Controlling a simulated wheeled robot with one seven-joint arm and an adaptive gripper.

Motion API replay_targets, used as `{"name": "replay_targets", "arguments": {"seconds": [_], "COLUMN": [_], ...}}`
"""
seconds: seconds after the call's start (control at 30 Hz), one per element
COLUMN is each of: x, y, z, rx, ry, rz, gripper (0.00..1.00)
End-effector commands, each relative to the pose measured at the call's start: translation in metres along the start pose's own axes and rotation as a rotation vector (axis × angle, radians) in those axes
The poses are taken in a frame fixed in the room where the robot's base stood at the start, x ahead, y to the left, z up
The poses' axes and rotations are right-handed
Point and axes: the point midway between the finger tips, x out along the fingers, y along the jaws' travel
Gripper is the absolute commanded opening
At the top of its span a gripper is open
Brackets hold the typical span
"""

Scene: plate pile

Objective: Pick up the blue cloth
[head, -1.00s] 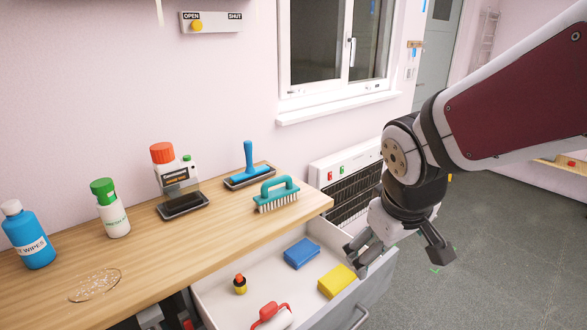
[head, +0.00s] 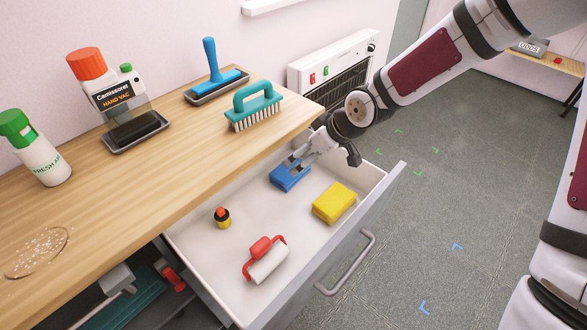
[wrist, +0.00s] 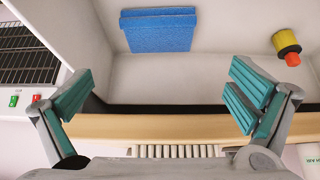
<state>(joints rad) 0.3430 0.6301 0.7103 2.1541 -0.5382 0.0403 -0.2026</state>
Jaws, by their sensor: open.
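The blue cloth (head: 289,177) lies folded flat in the open drawer, near its back by the counter edge. In the wrist view the cloth (wrist: 158,30) shows at the top, beyond the fingertips and between their lines. My gripper (head: 325,152) is over the drawer's back end, above and beside the cloth, and hides part of it in the head view. In the wrist view my gripper (wrist: 160,95) has its two teal-padded fingers wide apart with nothing between them. I cannot tell the exact height above the cloth.
A teal brush (head: 256,106) stands near the counter's edge, close to my arm.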

Motion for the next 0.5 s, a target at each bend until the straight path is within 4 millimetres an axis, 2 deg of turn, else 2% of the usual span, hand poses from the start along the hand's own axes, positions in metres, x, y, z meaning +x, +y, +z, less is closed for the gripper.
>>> {"name": "replay_targets", "arguments": {"seconds": [0.3, 0.5], "x": [0.058, 0.076], "y": [0.0, 0.0], "z": [0.001, 0.001], "rx": [-0.002, -0.001], "ry": [-0.003, -0.002], "rz": [-0.001, 0.001], "gripper": [1.0, 1.0]}}
